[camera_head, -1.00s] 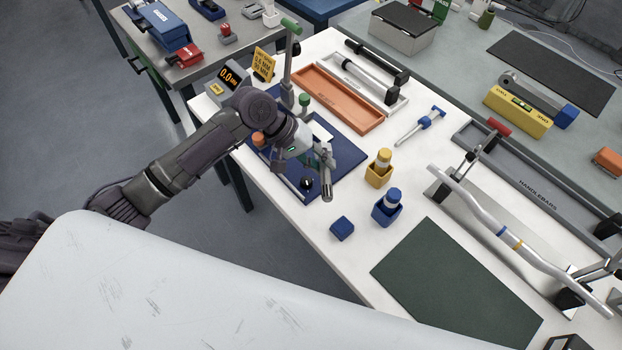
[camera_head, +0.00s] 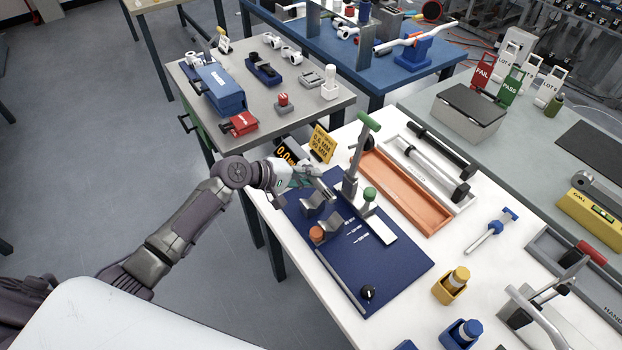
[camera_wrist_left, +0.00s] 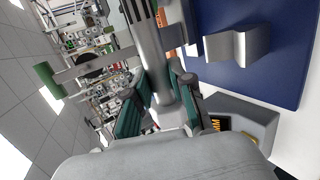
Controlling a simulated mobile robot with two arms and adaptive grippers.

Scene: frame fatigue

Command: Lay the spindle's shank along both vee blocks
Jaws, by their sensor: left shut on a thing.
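My left gripper (camera_head: 303,178) is shut on the spindle, a grey steel cylinder (camera_head: 325,188), beside the rear vee block. In the left wrist view, the spindle (camera_wrist_left: 154,62) runs between the two green-padded fingers (camera_wrist_left: 158,102). Two grey vee blocks stand on the blue base plate (camera_head: 380,264): the rear one (camera_head: 311,207) and the front one (camera_head: 331,226). One vee block (camera_wrist_left: 238,46) also shows in the left wrist view, to the right of the spindle. The spindle appears above the blocks, not lying in them; contact cannot be told. My right gripper is out of view.
A green-topped post (camera_head: 352,170) and a green-knobbed clamp (camera_head: 369,197) stand close by the blocks. An orange-capped part (camera_head: 316,235) is beside the front block. A digital readout (camera_head: 287,155) and a yellow sign (camera_head: 322,144) stand behind. An orange tray (camera_head: 400,195) lies to the right.

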